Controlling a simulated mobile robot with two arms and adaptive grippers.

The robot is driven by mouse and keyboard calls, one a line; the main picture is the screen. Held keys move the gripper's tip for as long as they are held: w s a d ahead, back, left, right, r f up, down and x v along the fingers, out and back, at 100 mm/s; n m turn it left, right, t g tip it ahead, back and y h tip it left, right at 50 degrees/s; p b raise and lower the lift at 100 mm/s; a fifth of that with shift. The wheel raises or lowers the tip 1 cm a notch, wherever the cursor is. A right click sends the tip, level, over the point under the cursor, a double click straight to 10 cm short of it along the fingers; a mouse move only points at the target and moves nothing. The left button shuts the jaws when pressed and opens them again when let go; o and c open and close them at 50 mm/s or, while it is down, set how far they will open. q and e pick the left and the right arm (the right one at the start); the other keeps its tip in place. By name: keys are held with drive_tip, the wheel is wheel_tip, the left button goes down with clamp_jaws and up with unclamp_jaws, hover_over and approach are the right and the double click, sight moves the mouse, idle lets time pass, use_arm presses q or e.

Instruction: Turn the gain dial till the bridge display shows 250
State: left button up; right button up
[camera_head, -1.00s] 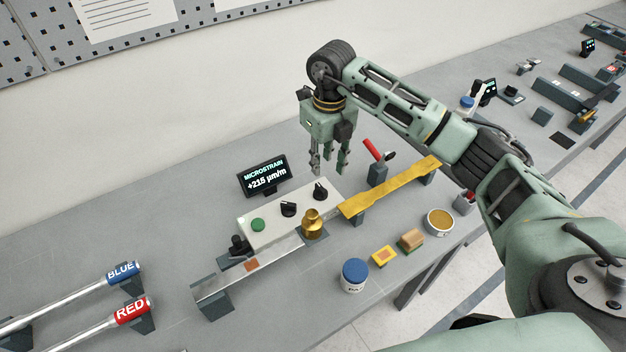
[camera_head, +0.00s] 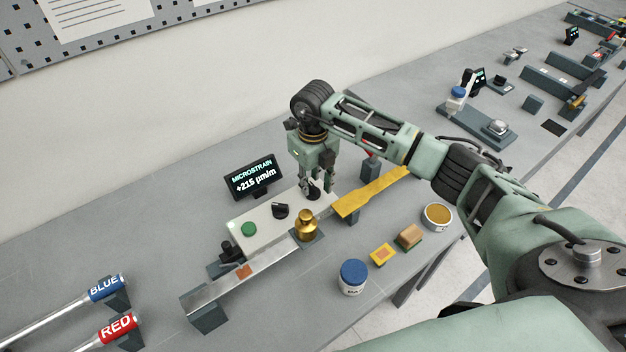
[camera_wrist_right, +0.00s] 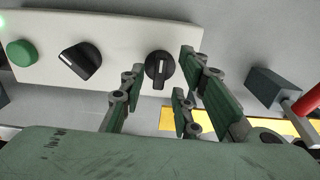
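The bridge display (camera_head: 254,178) reads +215 µm/m under the word MICROSTRAIN. In front of it is a pale control box (camera_head: 262,238) with a green button (camera_head: 249,229) and two black dials. The left dial (camera_head: 280,211) stands clear; in the right wrist view it (camera_wrist_right: 80,60) has a pale pointer line. My right gripper (camera_head: 312,192) is over the right dial, which it partly hides in the head view. In the right wrist view the right dial (camera_wrist_right: 160,70) shows ahead, between the spread fingers, and I cannot tell contact. My left gripper is not in view.
A yellow bar (camera_head: 370,193) lies to the right. A blue-lidded jar (camera_head: 353,277), sponge-like block (camera_head: 409,236) and open tin (camera_head: 437,216) are nearer the front edge.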

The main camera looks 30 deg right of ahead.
drive_tip(key=shift+f, duration=0.55)
drive_tip(key=shift+c, duration=0.3)
clamp_jaws()
drive_tip(key=m+b, duration=0.1)
drive_tip(key=m, duration=0.1)
drive_tip(key=shift+m, duration=0.4)
drive_tip(key=shift+m+b, duration=0.5)
drive_tip(key=shift+m, duration=1.5)
